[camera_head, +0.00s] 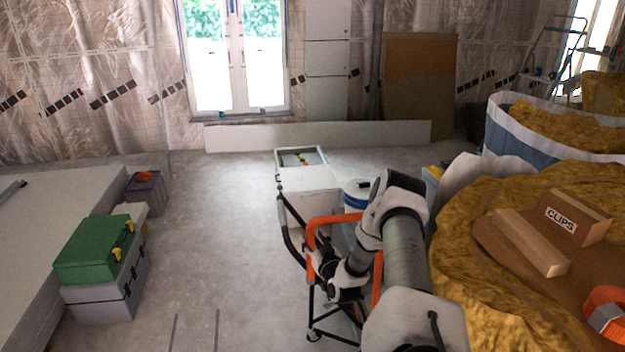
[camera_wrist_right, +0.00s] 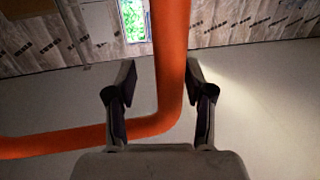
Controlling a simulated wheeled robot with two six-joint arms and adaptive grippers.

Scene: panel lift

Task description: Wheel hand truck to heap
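The hand truck has an orange tube handle (camera_head: 313,238) and a dark frame. It stands in the middle of the head view, partly hidden behind my right arm. My right gripper (camera_head: 335,280) is at the handle. In the right wrist view, the orange tube (camera_wrist_right: 172,60) runs between the two parted fingers of the gripper (camera_wrist_right: 160,85). Gaps show beside the tube, so the fingers look open around or in front of it. A yellow-brown wool heap (camera_head: 455,235) fills the right side, with a box marked CLIPS (camera_head: 560,217) on it. My left gripper is not in view.
A white cabinet-like box (camera_head: 308,178) with an open top and a bucket (camera_head: 352,188) stand beyond the truck. A green toolbox (camera_head: 95,248) sits on grey cases at left, beside a pale panel stack (camera_head: 45,215). The floor (camera_head: 210,200) between is clear.

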